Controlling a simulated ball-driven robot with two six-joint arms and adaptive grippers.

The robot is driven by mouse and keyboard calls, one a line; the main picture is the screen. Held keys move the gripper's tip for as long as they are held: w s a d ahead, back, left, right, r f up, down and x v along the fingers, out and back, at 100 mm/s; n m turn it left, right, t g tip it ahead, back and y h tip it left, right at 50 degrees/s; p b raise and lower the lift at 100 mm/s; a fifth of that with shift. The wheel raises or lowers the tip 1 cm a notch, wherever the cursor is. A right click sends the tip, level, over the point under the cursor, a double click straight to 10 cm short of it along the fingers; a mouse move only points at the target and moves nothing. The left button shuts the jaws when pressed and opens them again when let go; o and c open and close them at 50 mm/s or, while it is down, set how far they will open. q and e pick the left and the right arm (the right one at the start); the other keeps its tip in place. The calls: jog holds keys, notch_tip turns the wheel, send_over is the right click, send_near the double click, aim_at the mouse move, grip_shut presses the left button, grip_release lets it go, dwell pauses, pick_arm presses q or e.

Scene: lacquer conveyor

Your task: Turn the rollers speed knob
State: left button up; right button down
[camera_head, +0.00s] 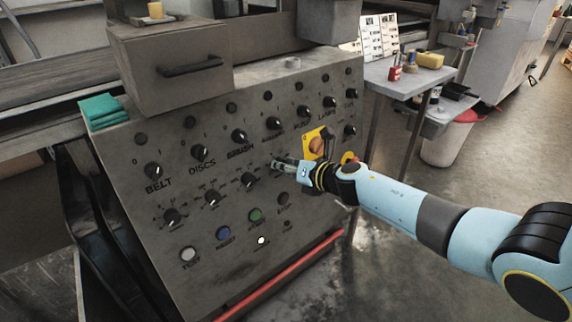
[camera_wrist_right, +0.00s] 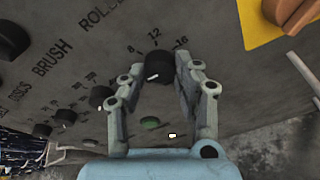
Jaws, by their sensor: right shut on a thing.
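The rollers speed knob (camera_wrist_right: 157,66) is a dark round knob with a white pointer mark, on the sloping control panel (camera_head: 225,230). It sits below the partly visible ROLL lettering, and the numbers 8, 12 and 16 curve above it in the right wrist view. My right gripper (camera_wrist_right: 160,72) has its two fingers on either side of this knob and is shut on it. In the head view my right gripper (camera_head: 277,163) reaches the panel from the right and covers most of the knob. My left gripper is not in view.
A brush speed knob (camera_head: 248,179) sits just left of the gripper. A yellow switch plate with an orange handle (camera_head: 317,145) is close above right. Several other knobs and buttons, including a blue button (camera_head: 223,232), fill the panel. Open floor lies right.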

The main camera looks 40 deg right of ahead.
jog(key=shift+s+a+f+n+h, duration=0.1)
jog(key=shift+n+h, duration=0.3)
jog(key=shift+n, duration=1.25)
jog(key=shift+f+n+h, duration=0.1)
jog(key=shift+n+h, duration=0.3)
jog(key=shift+n, duration=1.25)
jog(key=c, duration=1)
grip_release()
jog(key=shift+r, duration=0.1)
jog(key=shift+o, duration=0.2)
